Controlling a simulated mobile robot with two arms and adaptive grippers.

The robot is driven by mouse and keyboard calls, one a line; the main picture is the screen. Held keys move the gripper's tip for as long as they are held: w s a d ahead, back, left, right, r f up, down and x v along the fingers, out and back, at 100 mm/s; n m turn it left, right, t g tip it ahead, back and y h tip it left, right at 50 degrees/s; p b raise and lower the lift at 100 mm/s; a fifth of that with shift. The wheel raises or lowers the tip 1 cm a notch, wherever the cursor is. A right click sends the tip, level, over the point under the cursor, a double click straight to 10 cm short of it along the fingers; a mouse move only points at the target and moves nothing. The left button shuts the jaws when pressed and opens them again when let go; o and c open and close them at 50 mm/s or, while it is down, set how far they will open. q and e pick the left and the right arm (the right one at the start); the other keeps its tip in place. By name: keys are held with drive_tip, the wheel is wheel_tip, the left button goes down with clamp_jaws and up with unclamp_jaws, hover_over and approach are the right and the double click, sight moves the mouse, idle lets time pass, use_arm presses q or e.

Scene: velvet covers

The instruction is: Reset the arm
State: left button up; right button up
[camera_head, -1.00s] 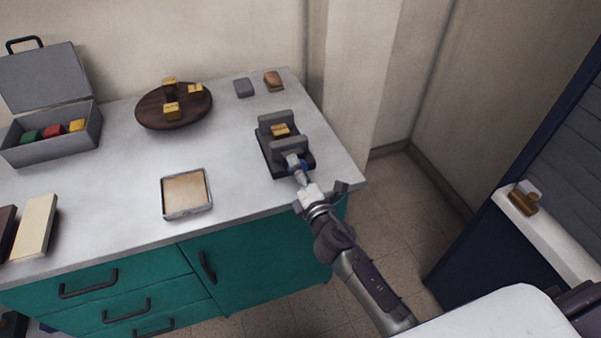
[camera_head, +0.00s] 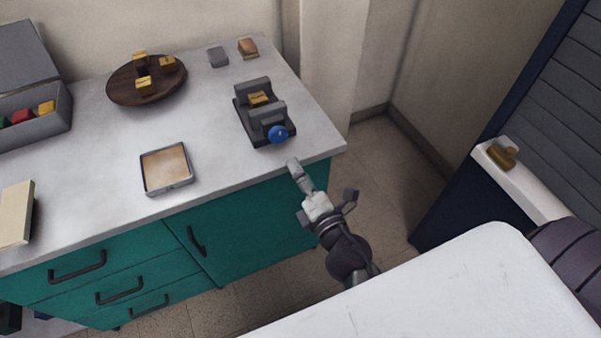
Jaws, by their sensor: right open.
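My right gripper (camera_head: 325,198) is open and empty. It hangs in front of the counter's right front edge, clear of the grey vise-like clamp. The dark grey clamp (camera_head: 268,112) stands at the right end of the counter, with a blue knob (camera_head: 278,134) on its front. A small yellow-brown block (camera_head: 260,98) sits between its two jaws. The gripper is apart from the knob. My left gripper is not in the picture.
The counter (camera_head: 105,185) also bears a metal tray (camera_head: 190,180), a round dark board (camera_head: 118,93) with small golden blocks, and a grey box (camera_head: 45,127) with coloured blocks. A brass piece (camera_head: 503,156) lies on a white ledge (camera_head: 535,192) at right.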

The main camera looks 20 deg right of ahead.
idle(0.3)
drive_tip(key=s+f+m+g, duration=0.3)
drive_tip(key=f, duration=0.7)
drive_tip(key=s+f+m+g, duration=0.2)
drive_tip(key=s+f+m, duration=0.1)
drive_tip(key=f, duration=0.7)
drive_tip(key=s+f+m+g, duration=0.3)
drive_tip(key=f, duration=0.7)
drive_tip(key=s+d+f+m+g, duration=0.2)
drive_tip(key=s+f, duration=0.4)
drive_tip(key=s, duration=0.3)
drive_tip(key=s+d+f+m+g, duration=0.2)
drive_tip(key=s+f+m+g, duration=0.2)
drive_tip(key=s+f, duration=0.3)
drive_tip(key=s+d+f+m+g, duration=0.2)
drive_tip(key=s+f+m, duration=0.3)
drive_tip(key=s, duration=0.8)
wheel_tip(320, 180, down, 2)
drive_tip(key=shift+g+h, duration=0.3)
drive_tip(key=shift+g, duration=0.2)
